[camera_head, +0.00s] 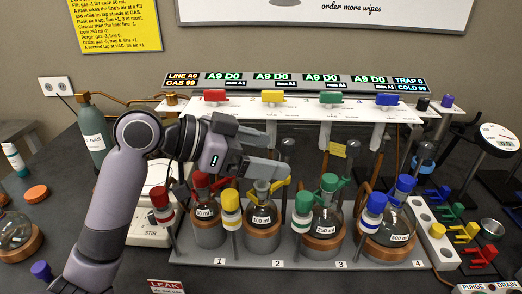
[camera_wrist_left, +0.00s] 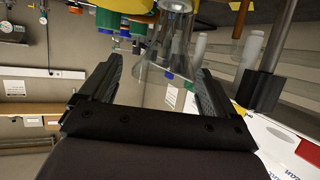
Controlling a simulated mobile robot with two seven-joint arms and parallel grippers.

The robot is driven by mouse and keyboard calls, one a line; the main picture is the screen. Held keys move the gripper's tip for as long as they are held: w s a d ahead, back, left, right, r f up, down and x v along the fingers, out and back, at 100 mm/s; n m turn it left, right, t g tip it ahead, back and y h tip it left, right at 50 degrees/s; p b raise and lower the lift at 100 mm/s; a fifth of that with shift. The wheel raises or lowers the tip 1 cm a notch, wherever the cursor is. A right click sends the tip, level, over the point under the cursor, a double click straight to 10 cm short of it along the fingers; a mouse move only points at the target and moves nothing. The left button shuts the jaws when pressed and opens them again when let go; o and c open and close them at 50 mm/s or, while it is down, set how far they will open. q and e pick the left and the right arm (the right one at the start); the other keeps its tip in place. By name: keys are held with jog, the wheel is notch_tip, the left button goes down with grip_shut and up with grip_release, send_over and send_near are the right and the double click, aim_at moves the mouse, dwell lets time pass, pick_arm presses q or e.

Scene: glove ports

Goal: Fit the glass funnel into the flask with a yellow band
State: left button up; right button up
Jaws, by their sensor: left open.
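The yellow-banded flask (camera_head: 264,217) stands upright in position 2 of the rack, with a yellow fitting (camera_head: 278,186) at its neck. My left gripper (camera_head: 280,160) is just above this flask, its jaws apart. In the left wrist view, the glass funnel (camera_wrist_left: 168,62) is between the open fingers of the left gripper (camera_wrist_left: 160,90), its narrow end toward a yellow part at the top edge. I cannot tell whether the fingers touch it or how deep its stem sits. In the head view the funnel cannot be made out clearly. My right gripper is not in view.
Flasks with red (camera_head: 208,214), green (camera_head: 325,222) and blue (camera_head: 388,230) fittings stand close by in the same rack. A white valve shelf (camera_head: 300,110) with coloured handles runs behind. A green gas bottle (camera_head: 93,130) stands at the left, a round gauge (camera_head: 499,139) at the right.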

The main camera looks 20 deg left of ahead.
pick_arm(q)
jog(key=shift+r, duration=0.2)
jog(key=v, duration=1.2)
jog(key=shift+r+b, duration=0.4)
jog(key=shift+s+d+f, duration=0.1)
jog(key=shift+s, duration=0.05)
